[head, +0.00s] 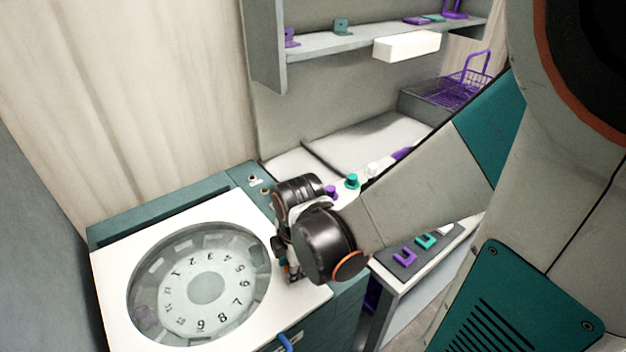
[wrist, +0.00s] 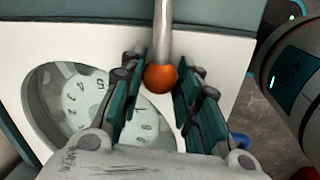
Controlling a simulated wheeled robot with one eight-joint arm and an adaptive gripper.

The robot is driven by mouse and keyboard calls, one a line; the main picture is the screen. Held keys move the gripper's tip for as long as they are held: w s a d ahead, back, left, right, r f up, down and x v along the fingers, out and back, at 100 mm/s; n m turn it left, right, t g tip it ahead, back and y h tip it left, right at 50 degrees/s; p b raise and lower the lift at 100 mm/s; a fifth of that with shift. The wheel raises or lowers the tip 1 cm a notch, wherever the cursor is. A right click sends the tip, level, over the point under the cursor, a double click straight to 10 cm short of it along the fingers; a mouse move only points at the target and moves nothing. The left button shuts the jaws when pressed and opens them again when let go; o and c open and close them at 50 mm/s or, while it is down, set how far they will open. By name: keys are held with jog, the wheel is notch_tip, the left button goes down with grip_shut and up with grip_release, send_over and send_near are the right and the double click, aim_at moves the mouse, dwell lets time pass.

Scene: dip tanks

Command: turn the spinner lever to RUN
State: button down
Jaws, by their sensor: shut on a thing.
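The spinner is a machine with a white top (head: 120,270) and a round clear window over a numbered dial (head: 208,288). The dial also shows at the left of the wrist view (wrist: 88,100). The spinner lever is a metal rod (wrist: 164,30) ending in an orange ball knob (wrist: 160,78). My gripper (wrist: 159,88) is shut on the lever at the knob, with a green-padded finger on each side. In the head view my gripper (head: 290,272) is at the right edge of the spinner's top, and my wrist hides most of the lever. No RUN mark is readable.
A blue handle (head: 286,342) sticks out at the spinner's front. To the right is a bench with purple and teal pieces (head: 404,257). A shelf (head: 350,43) with small brackets and a purple basket (head: 462,88) are behind. A wall stands close on the left.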

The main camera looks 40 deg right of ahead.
jog(key=shift+s, duration=0.2)
jog(key=c, duration=1.2)
grip_release()
notch_tip(320, 180, up, 12)
jog(key=s, duration=0.2)
jog(key=shift+a+f, duration=0.15)
jog(key=a+r+m+t, duration=0.1)
jog(key=m, duration=0.4)
jog(key=a+r+m+t, duration=0.1)
jog(key=m+t, duration=0.1)
jog(key=m, duration=0.4)
jog(key=a+r+m+t, duration=0.1)
jog(key=r+m+t, duration=0.1)
jog(key=m, duration=0.3)
jog(key=shift+s+a, duration=0.1)
jog(key=shift+a, duration=0.3)
